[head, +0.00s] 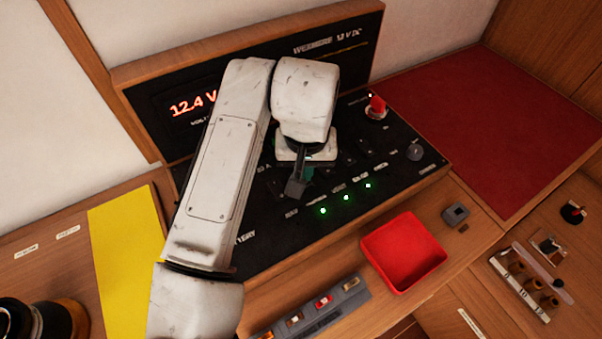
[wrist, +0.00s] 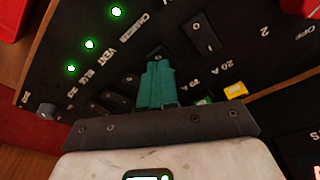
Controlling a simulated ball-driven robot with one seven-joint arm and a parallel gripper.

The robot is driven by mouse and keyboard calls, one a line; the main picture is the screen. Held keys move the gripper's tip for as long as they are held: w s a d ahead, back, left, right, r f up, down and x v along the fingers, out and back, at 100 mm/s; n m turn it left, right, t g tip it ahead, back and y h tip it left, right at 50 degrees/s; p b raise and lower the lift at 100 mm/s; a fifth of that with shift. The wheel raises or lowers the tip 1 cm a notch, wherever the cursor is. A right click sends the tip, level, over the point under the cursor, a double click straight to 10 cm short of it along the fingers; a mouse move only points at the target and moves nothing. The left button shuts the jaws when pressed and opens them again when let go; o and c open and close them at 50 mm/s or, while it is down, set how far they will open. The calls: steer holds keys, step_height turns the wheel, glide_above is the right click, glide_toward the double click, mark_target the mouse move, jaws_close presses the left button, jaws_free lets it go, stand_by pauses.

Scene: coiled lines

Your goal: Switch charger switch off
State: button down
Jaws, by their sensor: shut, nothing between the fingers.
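The charger switch sits on the black switch panel (head: 262,238), below a label in the wrist view that seems to read CHARGER. My gripper (wrist: 159,56) is shut and empty, its teal fingertips at that switch and hiding most of it. I cannot tell whether they touch it. In the head view my gripper (head: 296,186) points down at the panel, partly behind my arm. A green light (wrist: 115,11) beside the charger label is lit; it also shows in the head view (head: 323,211). A black rocker switch (wrist: 203,38) is right of the fingers.
Two more green lights (head: 346,198) (head: 368,185) glow along the row. A red knob (head: 377,106) and a grey knob (head: 415,152) stand on the panel's right part. A red tray (head: 403,253) and a switch strip (head: 322,309) lie in front. A voltage display (head: 192,103) reads 12.4 V.

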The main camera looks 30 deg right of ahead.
steer(key=shift+f+b, duration=0.5)
steer(key=shift+f, duration=0.3)
stand_by(0.5)
steer(key=shift+r+p, duration=3.15)
steer(key=shift+r, duration=0.4)
steer(key=shift+s+f, duration=0.1)
